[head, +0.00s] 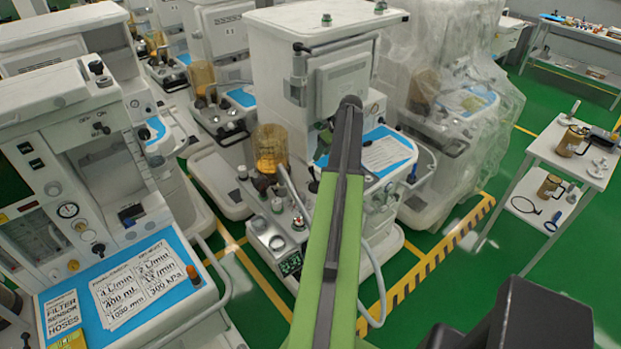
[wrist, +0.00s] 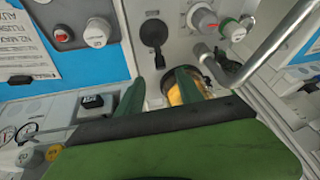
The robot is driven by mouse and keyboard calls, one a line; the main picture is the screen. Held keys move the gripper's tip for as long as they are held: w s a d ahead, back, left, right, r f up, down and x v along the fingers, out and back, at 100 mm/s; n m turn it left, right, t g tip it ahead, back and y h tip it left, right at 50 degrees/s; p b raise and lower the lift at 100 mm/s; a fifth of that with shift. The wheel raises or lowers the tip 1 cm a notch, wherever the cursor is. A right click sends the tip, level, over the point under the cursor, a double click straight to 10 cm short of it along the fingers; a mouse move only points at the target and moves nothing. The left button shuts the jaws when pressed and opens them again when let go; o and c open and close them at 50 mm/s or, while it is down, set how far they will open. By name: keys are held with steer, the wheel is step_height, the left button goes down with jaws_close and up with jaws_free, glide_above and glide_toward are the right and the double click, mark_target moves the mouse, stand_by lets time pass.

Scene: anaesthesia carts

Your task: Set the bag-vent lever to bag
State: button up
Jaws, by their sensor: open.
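In the wrist view a black lever (wrist: 155,38) with a rounded head and a short stem stands on a white panel. It is probably the bag-vent lever, but I cannot read a label on it. My gripper (wrist: 161,75) is open, with its two green fingers apart. The lever lies just above the gap between the fingertips in the picture, and nothing is seen held. I cannot tell the remaining distance in depth. In the head view my green arm reaches toward the middle anaesthesia cart (head: 337,30), and hides part of it; the fingertips are not clear there.
An amber canister (wrist: 185,92) shows behind the right finger. Another cart (head: 60,110) stands at left; green floor is open at right, before a side table (head: 560,150).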

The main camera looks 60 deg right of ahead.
mark_target(312, 170)
steer(key=b+x, duration=0.9)
steer(key=x, duration=0.3)
steer(key=shift+r, duration=0.1)
jaws_close()
stand_by(0.8)
